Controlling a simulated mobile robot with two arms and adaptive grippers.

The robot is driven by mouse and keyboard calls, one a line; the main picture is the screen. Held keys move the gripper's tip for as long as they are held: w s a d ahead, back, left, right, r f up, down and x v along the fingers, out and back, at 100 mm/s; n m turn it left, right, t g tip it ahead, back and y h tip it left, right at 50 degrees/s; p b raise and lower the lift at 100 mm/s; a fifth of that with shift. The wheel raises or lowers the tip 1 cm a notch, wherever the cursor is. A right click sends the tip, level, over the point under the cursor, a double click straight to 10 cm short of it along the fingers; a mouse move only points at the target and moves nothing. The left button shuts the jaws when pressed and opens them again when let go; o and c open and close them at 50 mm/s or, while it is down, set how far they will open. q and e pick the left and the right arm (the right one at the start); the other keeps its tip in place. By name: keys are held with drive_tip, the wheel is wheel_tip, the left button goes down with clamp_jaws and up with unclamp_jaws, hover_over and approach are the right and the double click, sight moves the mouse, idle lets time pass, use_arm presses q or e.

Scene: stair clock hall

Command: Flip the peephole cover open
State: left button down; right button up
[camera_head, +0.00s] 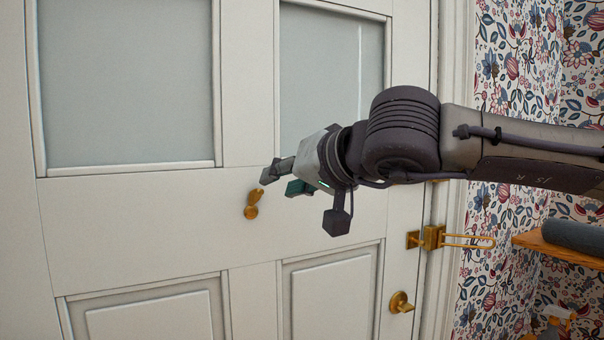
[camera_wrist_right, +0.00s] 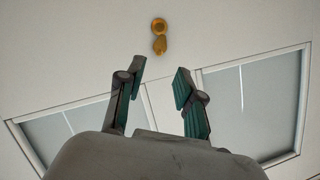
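The brass peephole fitting (camera_head: 251,212) is on the white door's middle rail. It is a round piece with a drop-shaped brass cover piece (camera_head: 256,195) directly above it, leaning slightly right. The wrist view is upside down; there the round piece (camera_wrist_right: 159,25) is at the top and the drop-shaped piece (camera_wrist_right: 160,45) just below it. My right gripper (camera_head: 281,181) is just right of and above the fitting, apart from it. In the wrist view my right gripper (camera_wrist_right: 160,79) has its fingers spread, with nothing between them. My left gripper is not in view.
The door (camera_head: 150,215) has grey upper panes and raised lower panels. A brass knob (camera_head: 400,302) and a brass latch with a looped bar (camera_head: 434,238) are at its right side. A wooden shelf (camera_head: 560,249) with a dark roll (camera_head: 575,237) stands at the right wall.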

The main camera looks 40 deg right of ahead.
drive_tip(key=v, duration=0.5)
drive_tip(key=shift+s+r, duration=0.1)
drive_tip(key=shift+s, duration=0.05)
